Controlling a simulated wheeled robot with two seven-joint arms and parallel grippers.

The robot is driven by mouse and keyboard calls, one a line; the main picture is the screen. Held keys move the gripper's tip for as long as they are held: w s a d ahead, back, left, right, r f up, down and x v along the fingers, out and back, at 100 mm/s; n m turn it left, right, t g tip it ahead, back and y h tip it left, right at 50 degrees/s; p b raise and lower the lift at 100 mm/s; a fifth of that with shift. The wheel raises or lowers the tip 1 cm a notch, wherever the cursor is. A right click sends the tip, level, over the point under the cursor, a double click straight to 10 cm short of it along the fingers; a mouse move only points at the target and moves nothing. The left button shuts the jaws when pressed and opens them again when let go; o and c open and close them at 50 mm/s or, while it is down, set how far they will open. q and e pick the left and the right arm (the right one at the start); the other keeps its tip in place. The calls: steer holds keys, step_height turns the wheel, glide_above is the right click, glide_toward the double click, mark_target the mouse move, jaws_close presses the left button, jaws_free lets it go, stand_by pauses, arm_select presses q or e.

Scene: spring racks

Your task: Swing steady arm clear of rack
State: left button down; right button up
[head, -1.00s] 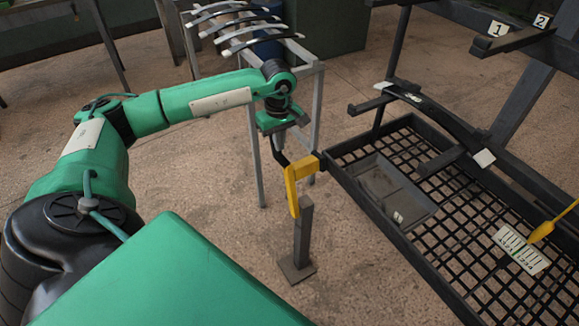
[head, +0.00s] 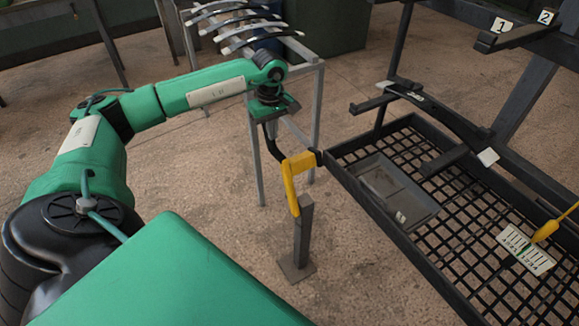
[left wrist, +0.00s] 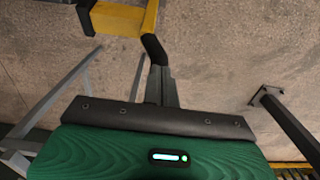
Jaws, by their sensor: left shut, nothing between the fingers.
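The yellow steady arm (head: 299,161) is at the near left corner of the rack (head: 335,170), above a dark upright post (head: 303,235). It bends at a right angle and has a curved black grip (head: 273,143). In the left wrist view its yellow bar (left wrist: 117,19) is at the top, with the black grip (left wrist: 153,48) beside it. My left gripper (head: 270,123) is shut and empty at the upper end of the grip. Its fingers (left wrist: 158,72) overlap the grip in the wrist view; I cannot tell whether they touch. My right gripper is not in view.
A metal stand (head: 315,100) with several curved springs (head: 245,25) stands behind my left gripper. A yellow tool (head: 547,232) with a white slotted plate (head: 525,250) is over the rack mesh. Floor left of the post is clear.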

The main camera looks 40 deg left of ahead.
arm_select(q)
steer(key=shift+w+a+b, duration=0.6)
steer(key=shift+w+a, duration=1.85)
steer(key=shift+a, duration=3.4)
steer(key=s+d+p, duration=0.1)
steer(key=s+d, duration=0.1)
steer(key=d, duration=0.3)
steer(key=shift+s+d+p, duration=0.2)
steer(key=shift+d+p, duration=0.05)
steer(key=shift+p, duration=0.15)
steer(key=shift+d, duration=0.1)
